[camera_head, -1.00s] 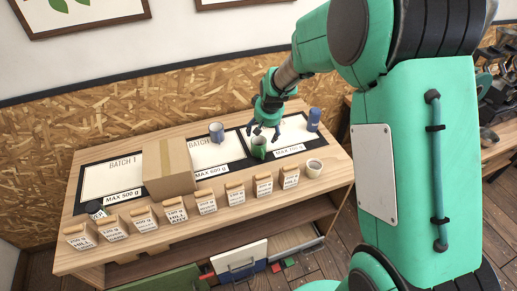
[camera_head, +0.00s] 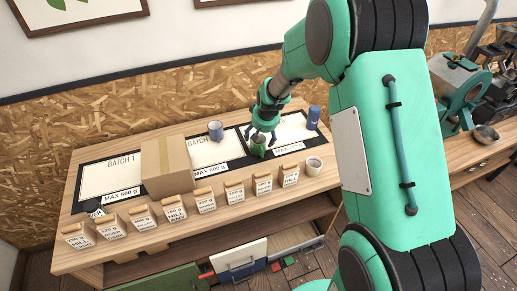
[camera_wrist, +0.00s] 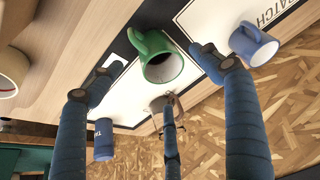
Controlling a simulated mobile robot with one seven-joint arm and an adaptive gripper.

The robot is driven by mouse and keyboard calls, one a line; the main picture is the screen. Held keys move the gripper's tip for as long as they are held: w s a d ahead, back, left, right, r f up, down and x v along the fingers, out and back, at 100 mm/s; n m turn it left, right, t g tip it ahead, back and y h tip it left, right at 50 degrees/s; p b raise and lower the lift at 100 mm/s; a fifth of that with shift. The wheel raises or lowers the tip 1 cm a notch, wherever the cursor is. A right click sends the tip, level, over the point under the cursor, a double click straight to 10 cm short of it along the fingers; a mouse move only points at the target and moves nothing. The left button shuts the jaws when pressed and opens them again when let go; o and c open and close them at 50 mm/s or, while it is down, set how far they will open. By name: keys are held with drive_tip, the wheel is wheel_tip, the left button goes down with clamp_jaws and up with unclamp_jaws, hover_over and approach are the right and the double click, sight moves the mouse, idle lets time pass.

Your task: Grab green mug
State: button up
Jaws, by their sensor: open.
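The green mug (camera_head: 258,149) stands near the front edge of the right white mat on the wooden table, partly hidden by my gripper in the head view. My gripper (camera_head: 262,134) is open right above and behind it. In the wrist view the green mug (camera_wrist: 163,67) shows its open rim and its handle, between the spread blue fingers of my gripper (camera_wrist: 155,85). No finger is seen closed on it.
A blue-grey mug (camera_head: 216,131) and a cardboard box (camera_head: 167,168) stand to the left. A blue canister (camera_head: 313,118) and a white cup (camera_head: 314,166) stand to the right. Several labelled bags (camera_head: 205,200) line the front edge.

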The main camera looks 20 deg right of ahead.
sight(258, 141)
drive_tip(key=shift+x, duration=1.05)
drive_tip(key=shift+f, duration=0.1)
drive_tip(key=shift+b+x, duration=0.65)
drive_tip(key=shift+x, duration=1.8)
drive_tip(key=c, duration=1.4)
drive_tip(key=shift+c, duration=0.2)
wheel_tip(258, 141, up, 10)
drive_tip(key=p, duration=0.1)
drive_tip(key=shift+p, duration=0.35)
